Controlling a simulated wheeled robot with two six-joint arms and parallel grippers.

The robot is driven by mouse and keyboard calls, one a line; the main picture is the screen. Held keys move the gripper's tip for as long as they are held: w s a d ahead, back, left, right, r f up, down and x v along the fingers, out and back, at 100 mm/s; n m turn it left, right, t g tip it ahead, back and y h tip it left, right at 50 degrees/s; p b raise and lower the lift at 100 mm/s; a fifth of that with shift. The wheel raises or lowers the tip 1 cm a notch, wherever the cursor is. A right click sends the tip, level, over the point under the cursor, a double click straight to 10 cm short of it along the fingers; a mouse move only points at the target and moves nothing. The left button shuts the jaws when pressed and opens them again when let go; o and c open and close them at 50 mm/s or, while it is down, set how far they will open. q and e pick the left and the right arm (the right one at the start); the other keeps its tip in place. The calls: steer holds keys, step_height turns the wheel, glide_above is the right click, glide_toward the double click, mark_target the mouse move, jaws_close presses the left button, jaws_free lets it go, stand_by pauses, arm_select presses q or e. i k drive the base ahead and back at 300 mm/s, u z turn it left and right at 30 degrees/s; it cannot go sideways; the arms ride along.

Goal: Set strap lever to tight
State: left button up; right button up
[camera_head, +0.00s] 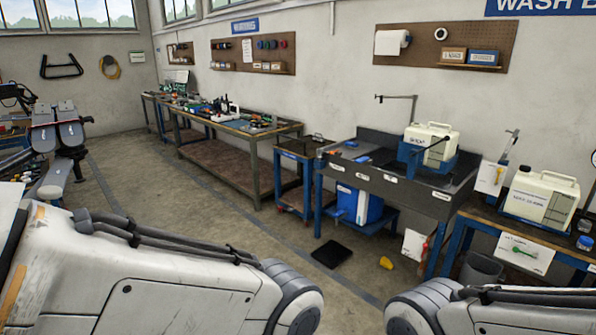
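I cannot make out a strap lever in this view. A grey and black machine with long folded parts (57,137) stands at the left edge, partly cut off; it may be the drone, and no strap can be told on it. My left arm fills the lower left and my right arm enters at the lower right. Neither gripper shows, so I cannot see their fingers.
A long workbench (222,165) with tools and a dark sink bench holding a white jug (433,140) stand along the wall. Another white jug (541,198) is at right. A black mat (331,254) and a yellow object (386,263) lie on the floor. The left-centre floor is clear.

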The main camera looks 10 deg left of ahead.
mark_target(89, 120)
steer(key=i, duration=2.75)
steer(key=u, duration=2)
steer(key=i, duration=0.9)
steer(key=z, duration=0.65)
